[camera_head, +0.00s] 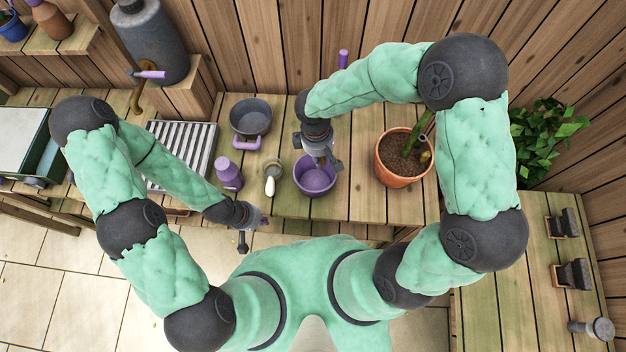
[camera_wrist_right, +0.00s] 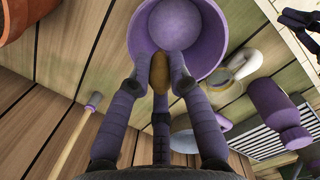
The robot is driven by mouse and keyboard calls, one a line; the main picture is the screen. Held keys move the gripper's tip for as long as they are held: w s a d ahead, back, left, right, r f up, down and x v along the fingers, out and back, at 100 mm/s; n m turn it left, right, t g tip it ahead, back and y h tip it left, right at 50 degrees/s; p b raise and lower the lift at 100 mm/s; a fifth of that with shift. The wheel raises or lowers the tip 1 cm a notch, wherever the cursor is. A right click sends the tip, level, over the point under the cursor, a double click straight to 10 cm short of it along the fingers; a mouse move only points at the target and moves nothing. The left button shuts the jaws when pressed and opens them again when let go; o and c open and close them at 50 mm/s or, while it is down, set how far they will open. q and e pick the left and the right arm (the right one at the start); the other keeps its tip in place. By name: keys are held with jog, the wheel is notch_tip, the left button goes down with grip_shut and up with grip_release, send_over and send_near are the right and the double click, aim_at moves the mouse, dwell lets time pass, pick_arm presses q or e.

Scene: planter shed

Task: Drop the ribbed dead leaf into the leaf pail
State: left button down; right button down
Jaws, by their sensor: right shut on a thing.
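The ribbed dead leaf (camera_wrist_right: 160,72) is a small brown piece between the fingertips of my right gripper in the right wrist view. My right gripper (camera_wrist_right: 160,66) is shut on it. The leaf pail, a purple round pail (camera_head: 316,180), stands on the wooden bench. It also shows in the right wrist view (camera_wrist_right: 214,68), with the leaf and fingertips over its opening. In the head view my right gripper (camera_head: 322,160) is over the pail's back part, and the leaf cannot be made out there. My left gripper (camera_head: 252,229) is empty near the bench's front edge, its fingers apart.
A terracotta pot (camera_head: 400,181) with soil and a green stem stands right of the pail. A purple bottle (camera_head: 229,175), a white-and-grey item (camera_head: 271,176), a dark pan (camera_head: 250,116) and a ribbed rack (camera_head: 190,150) are to the left. Bare bench lies between pail and pot.

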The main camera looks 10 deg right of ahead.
jog(key=c, duration=1.1)
grip_release()
jog(key=shift+o, duration=0.2)
notch_tip(320, 180, up, 12)
jog(key=a, duration=0.1)
jog(key=shift+w, duration=0.45)
jog(key=shift+a+f, duration=0.1)
jog(key=shift+f, duration=0.05)
